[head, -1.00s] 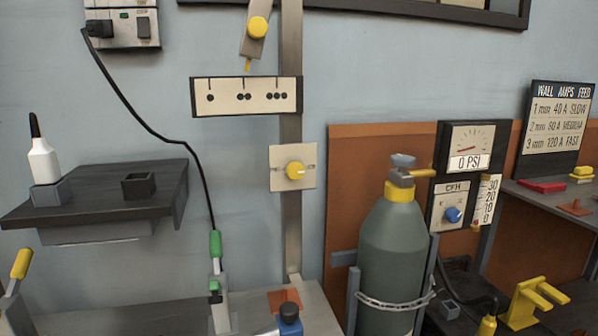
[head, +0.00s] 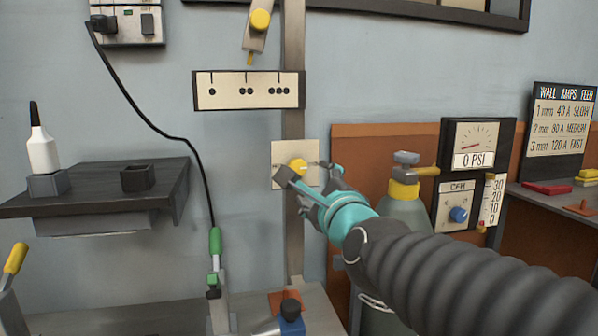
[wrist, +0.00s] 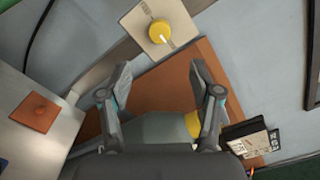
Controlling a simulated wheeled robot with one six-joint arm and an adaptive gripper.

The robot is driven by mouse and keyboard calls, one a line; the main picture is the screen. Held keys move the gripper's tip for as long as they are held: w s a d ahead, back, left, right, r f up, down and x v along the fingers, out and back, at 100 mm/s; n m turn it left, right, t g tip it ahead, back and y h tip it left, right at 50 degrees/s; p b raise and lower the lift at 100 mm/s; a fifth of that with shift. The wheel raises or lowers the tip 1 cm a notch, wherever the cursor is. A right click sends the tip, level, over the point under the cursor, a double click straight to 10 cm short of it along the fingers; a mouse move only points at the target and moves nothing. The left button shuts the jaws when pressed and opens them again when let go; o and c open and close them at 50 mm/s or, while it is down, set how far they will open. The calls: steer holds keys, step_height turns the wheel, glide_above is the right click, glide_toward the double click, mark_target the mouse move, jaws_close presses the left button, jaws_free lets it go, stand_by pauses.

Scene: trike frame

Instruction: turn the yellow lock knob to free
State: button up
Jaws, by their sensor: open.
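The yellow lock knob (head: 297,166) sits on a cream square plate (head: 281,151) fixed to the upright metal post. In the wrist view the knob (wrist: 160,32) shows whole at the top, with a pale pointer mark on its face, on its cream plate (wrist: 135,18). My gripper (head: 308,170) is in front of the plate in the head view, its fingers partly over the plate's lower part. In the wrist view my gripper (wrist: 159,75) is open and empty, with the knob beyond its fingertips and not between them. The plate's small lettering is too blurred to read.
A green gas cylinder (head: 405,212) with a yellow collar stands right of the post, partly behind my arm. A gauge panel (head: 474,145) is beside it. A dark shelf (head: 95,190) is at left. Free wall lies left of the plate.

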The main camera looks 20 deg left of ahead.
mark_target(299, 169)
steer(key=x, duration=1.2)
steer(key=shift+w+a+p, duration=0.15)
steer(key=shift+w+p, duration=0.2)
steer(key=shift+w, duration=0.05)
steer(key=c, duration=1.1)
